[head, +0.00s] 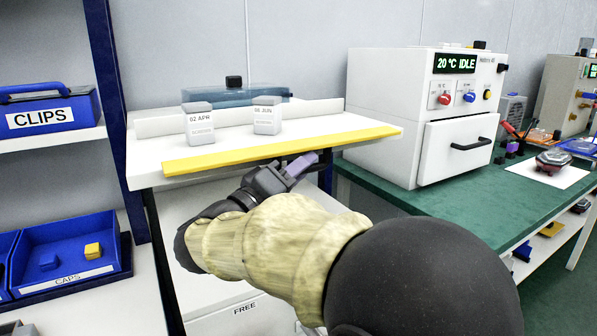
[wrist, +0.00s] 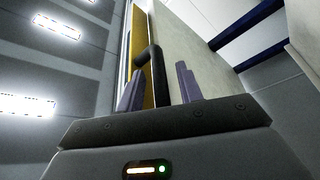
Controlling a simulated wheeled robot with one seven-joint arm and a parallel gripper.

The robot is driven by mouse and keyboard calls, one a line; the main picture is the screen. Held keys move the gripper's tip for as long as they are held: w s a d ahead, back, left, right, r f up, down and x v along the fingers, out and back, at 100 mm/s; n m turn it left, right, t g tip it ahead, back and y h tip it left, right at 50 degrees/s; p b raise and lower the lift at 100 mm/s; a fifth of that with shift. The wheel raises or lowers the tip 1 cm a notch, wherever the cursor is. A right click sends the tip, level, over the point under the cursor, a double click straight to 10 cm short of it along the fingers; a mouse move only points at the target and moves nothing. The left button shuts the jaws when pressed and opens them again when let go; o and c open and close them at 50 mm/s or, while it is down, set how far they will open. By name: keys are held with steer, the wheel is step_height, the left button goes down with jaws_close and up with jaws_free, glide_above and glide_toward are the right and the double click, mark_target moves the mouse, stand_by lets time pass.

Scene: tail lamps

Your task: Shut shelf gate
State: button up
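The shelf gate (head: 280,150) is a long yellow strip along the front edge of the white shelf (head: 145,165). In the head view it looks wide and nearly flat, but its exact tilt is hard to tell. My gripper (head: 303,166) is just below and in front of the strip, right of its middle. In the wrist view, looking steeply up, the purple fingers of my gripper (wrist: 160,88) stand apart. A black bent handle (wrist: 150,62) by the yellow gate (wrist: 137,45) shows between them, nearer the left finger. Contact cannot be told.
Two small labelled boxes, 02 APR (head: 199,125) and 08 JUN (head: 267,117), stand on the shelf before a translucent blue case (head: 225,95). A white oven (head: 395,120) on a green bench (head: 405,200) is at right. Blue racking (head: 112,110) is at left.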

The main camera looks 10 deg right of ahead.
steer(key=shift+c, duration=0.3)
jaws_close()
